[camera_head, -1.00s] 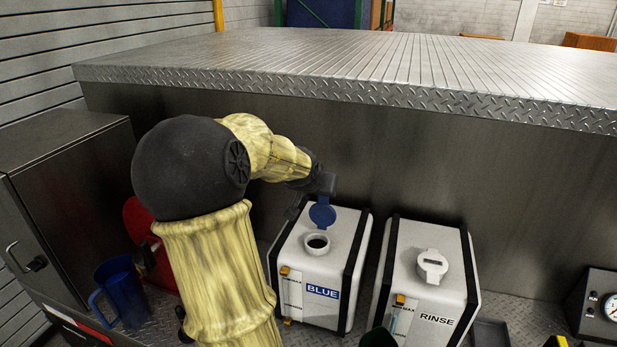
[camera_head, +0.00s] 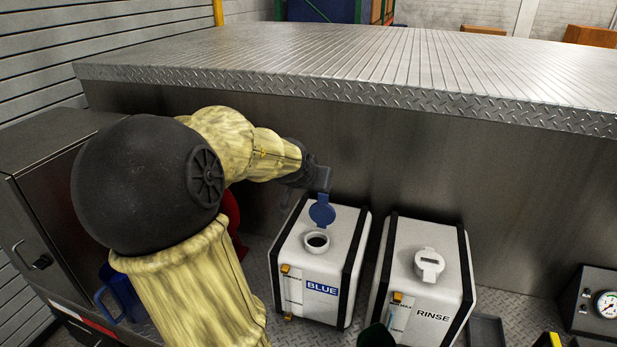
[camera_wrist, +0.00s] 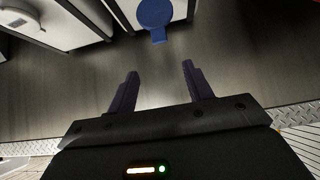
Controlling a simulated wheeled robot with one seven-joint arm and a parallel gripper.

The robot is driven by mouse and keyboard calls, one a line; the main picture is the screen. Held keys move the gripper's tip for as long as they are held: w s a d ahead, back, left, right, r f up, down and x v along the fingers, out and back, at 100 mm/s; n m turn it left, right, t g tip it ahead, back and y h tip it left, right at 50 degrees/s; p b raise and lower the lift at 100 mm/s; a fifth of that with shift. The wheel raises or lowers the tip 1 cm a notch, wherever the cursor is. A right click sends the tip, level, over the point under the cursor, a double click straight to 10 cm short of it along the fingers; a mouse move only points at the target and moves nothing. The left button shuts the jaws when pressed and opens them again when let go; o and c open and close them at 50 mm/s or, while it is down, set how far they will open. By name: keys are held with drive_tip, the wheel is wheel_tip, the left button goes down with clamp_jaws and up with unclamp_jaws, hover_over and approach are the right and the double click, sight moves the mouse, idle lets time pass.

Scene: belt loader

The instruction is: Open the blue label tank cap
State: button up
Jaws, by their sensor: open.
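The white tank with the BLUE label (camera_head: 340,262) stands in front of the metal wall. Its blue cap (camera_head: 322,211) is tipped up behind the round filler neck (camera_head: 316,242), whose dark opening shows. The cap also shows at the top of the wrist view (camera_wrist: 155,14). My gripper (camera_head: 306,204) is behind and left of the raised cap, apart from it. In the wrist view my gripper (camera_wrist: 160,82) has its two fingers spread with nothing between them. The gripper's fingertips are hard to make out in the head view.
A white RINSE tank (camera_head: 450,262) with a closed white cap (camera_head: 429,264) stands to the right. A blue jug (camera_head: 125,292) and a red object (camera_head: 232,212) are at left, partly hidden by my arm. A gauge box (camera_head: 598,300) is far right. A metal deck edge (camera_head: 340,88) overhangs behind.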

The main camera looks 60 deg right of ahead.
drive_tip(key=shift+p+v, duration=0.9)
drive_tip(key=shift+v, duration=0.85)
drive_tip(key=w+a+f+n+t+y+b, duration=0.1)
drive_tip(key=w+a+f+n+y+b, duration=0.3)
drive_tip(key=a+f, duration=0.45)
drive_tip(key=w+a+f+n+t+y+b, duration=0.1)
drive_tip(key=w+a+f+n+b, duration=0.1)
drive_tip(key=w+a+f, duration=0.55)
drive_tip(key=s+a+f+n+y+b, duration=0.1)
drive_tip(key=a+f+n+b, duration=0.1)
drive_tip(key=a, duration=0.6)
drive_tip(key=s+a+f+n+g+y+b, duration=0.1)
drive_tip(key=s+a+f+n+b, duration=0.1)
drive_tip(key=a+f, duration=0.4)
drive_tip(key=s+a+f+n+y+b, duration=0.2)
drive_tip(key=a+f+n+b, duration=0.1)
drive_tip(key=a, duration=0.7)
drive_tip(key=shift+f+n, duration=0.65)
drive_tip(key=shift+n, duration=0.55)
drive_tip(key=shift+c, duration=0.2)
